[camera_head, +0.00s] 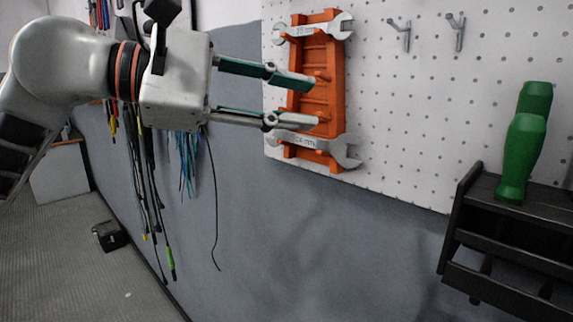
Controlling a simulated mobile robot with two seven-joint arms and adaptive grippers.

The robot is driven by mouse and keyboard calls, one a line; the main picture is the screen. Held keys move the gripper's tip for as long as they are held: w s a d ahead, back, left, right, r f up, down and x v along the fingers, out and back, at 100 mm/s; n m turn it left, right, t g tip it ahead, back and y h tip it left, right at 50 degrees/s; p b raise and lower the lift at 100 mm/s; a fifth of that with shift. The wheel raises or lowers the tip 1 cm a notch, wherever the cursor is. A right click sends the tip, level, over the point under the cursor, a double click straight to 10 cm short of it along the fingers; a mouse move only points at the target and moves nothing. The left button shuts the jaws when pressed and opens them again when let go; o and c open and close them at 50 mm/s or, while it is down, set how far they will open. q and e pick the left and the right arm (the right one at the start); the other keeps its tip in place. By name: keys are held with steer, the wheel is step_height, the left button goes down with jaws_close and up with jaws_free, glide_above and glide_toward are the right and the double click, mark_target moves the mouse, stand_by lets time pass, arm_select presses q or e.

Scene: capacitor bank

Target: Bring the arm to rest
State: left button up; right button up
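My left gripper (316,101) reaches in from the left with its two green-padded fingers apart and nothing between them. Its fingertips are in front of the orange wrench rack (322,62) on the pegboard; I cannot tell whether they touch it. One wrench (314,29) lies across the top of the rack. Another wrench (345,152) lies across the bottom, just below the lower finger. The rack's middle slots between them look empty. My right gripper is not in view.
The white pegboard (410,110) bears two empty hooks (456,30). A black holder (520,215) with green-handled tools (522,150) is at the right. Cables (187,155) hang on the wall behind my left arm. A small black object (110,236) lies on the floor, lower left.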

arm_select(q)
step_height(320, 180, down, 6)
steer(key=s+d+n+g+h, duration=0.1)
steer(key=d+n+g+h, duration=0.1)
steer(key=n+g+h, duration=0.15)
steer(key=w+a+f+m+t+y, duration=0.35)
steer(key=a+f+m+t, duration=0.2)
steer(key=f+m, duration=0.55)
steer(key=w+a+f+m+t+y, duration=0.2)
steer(key=w+a+f+m+t, duration=0.3)
steer(key=f+m, duration=0.55)
steer(key=w+a+f+m+t+y, duration=0.2)
steer(key=a+f+m+t, duration=0.2)
steer(key=f+m+t, duration=0.5)
steer(key=s+a+f+n+g+y, duration=0.3)
steer(key=s+f+n, duration=0.1)
steer(key=f, duration=0.8)
steer(key=s+a+f+n+g+y, duration=0.2)
steer(key=s+a+f+n+y, duration=0.15)
steer(key=f, duration=0.85)
steer(key=s+a+f+n+g+y, duration=0.1)
steer(key=s+f+n+g, duration=0.3)
steer(key=s+f, duration=0.9)
steer(key=shift+s+a+f+g, duration=0.4)
steer(key=shift+s+g, duration=0.05)
steer(key=shift+g, duration=0.15)
steer(key=shift+y, duration=0.25)
